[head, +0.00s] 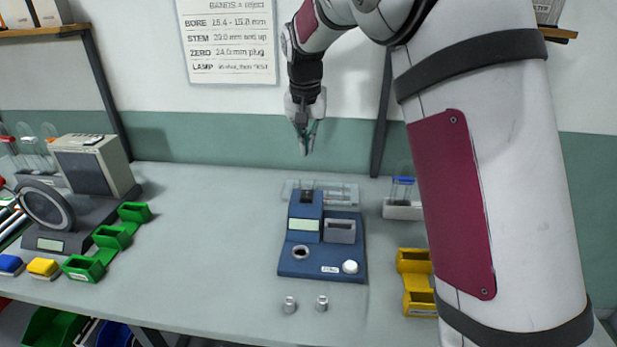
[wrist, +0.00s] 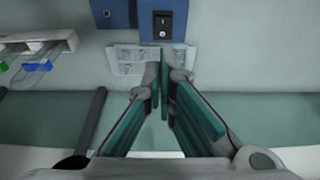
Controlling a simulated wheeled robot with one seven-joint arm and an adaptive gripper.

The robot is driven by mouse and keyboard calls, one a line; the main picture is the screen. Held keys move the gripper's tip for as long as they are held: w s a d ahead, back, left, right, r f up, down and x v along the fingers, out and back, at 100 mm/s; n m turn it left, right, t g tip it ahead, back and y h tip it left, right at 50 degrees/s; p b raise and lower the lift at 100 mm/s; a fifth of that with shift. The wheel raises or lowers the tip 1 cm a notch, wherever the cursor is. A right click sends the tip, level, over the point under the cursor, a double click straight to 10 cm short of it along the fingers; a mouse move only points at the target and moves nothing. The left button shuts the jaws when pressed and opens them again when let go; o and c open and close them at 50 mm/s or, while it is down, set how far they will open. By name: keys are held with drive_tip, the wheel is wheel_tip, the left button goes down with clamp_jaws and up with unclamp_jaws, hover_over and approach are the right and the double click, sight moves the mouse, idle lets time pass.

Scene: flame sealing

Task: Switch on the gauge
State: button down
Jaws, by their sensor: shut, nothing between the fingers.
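The gauge (head: 322,258) is a blue bench unit with a pale green display (head: 303,225), a round hole, a grey block and a white knob. A black rocker switch (head: 307,196) sits at the top back of its raised part. The switch also shows up close in the wrist view (wrist: 162,25), marked with a line and a ring; I cannot tell which way it is set. My gripper (head: 305,150) is shut and empty, pointing down, above and behind the gauge. In the wrist view its teal-padded fingers (wrist: 164,85) sit just below the switch, apart from it.
Two small metal plugs (head: 305,304) stand before the gauge. A printed sheet (wrist: 127,60) lies behind it. Yellow bins (head: 415,282) and a white tube rack (head: 402,209) are to the right. Green bins (head: 112,237) and a grey instrument (head: 92,168) are left. The table between is clear.

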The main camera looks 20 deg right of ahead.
drive_tip(key=shift+w, duration=0.2)
drive_tip(key=shift+f, duration=0.1)
drive_tip(key=p, duration=0.2)
approach(308, 195)
drive_tip(key=x, duration=0.5)
drive_tip(key=shift+w+d, duration=0.15)
drive_tip(key=shift+w, duration=0.05)
drive_tip(key=shift+f, duration=0.7)
